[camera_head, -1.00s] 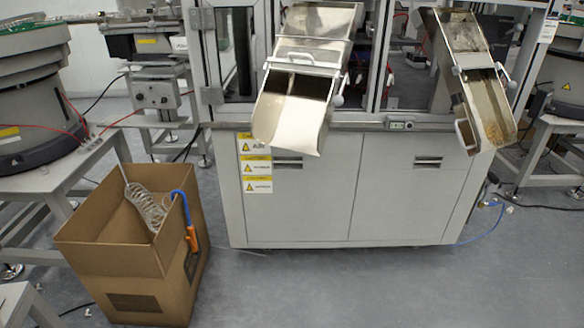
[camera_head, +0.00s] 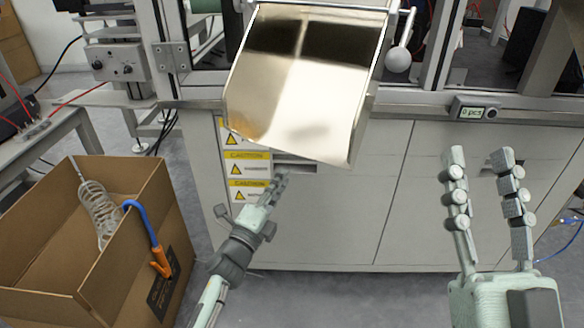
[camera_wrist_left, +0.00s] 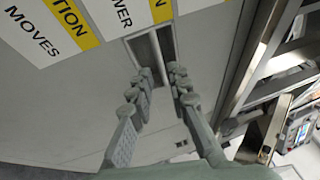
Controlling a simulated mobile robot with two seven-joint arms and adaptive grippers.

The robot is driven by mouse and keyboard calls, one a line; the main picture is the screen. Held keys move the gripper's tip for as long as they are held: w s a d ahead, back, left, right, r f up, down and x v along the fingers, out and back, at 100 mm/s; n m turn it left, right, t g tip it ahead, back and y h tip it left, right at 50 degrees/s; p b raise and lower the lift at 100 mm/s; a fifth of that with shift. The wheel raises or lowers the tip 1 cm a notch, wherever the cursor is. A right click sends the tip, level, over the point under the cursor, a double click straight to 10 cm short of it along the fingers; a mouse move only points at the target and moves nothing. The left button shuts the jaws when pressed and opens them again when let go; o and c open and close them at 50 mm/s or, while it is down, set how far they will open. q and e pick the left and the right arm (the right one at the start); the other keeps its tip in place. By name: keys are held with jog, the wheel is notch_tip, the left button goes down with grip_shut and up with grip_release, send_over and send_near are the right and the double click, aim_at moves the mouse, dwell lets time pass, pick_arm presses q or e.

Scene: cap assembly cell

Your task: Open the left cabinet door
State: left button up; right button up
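The left cabinet door (camera_head: 325,220) is a grey panel, closed flush with the cabinet front. Its recessed handle (camera_head: 298,165) is near the top, partly under the metal chute; in the left wrist view the handle slot (camera_wrist_left: 152,52) lies just beyond the fingertips. My left gripper (camera_head: 279,182) is at the handle's lower left. In the left wrist view its two fingers (camera_wrist_left: 162,78) are apart with nothing between them. Whether they touch the handle I cannot tell. My right gripper (camera_head: 480,158) is open and empty, in front of the right cabinet door (camera_head: 425,210).
A shiny metal chute (camera_head: 310,95) overhangs the left door's top. Yellow caution labels (camera_head: 245,170) are on the panel's left. An open cardboard box (camera_head: 60,265) with a coiled hose stands at lower left. A counter display (camera_head: 473,112) is on the ledge.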

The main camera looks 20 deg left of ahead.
pick_arm(q)
jog(key=x, duration=0.5)
grip_shut()
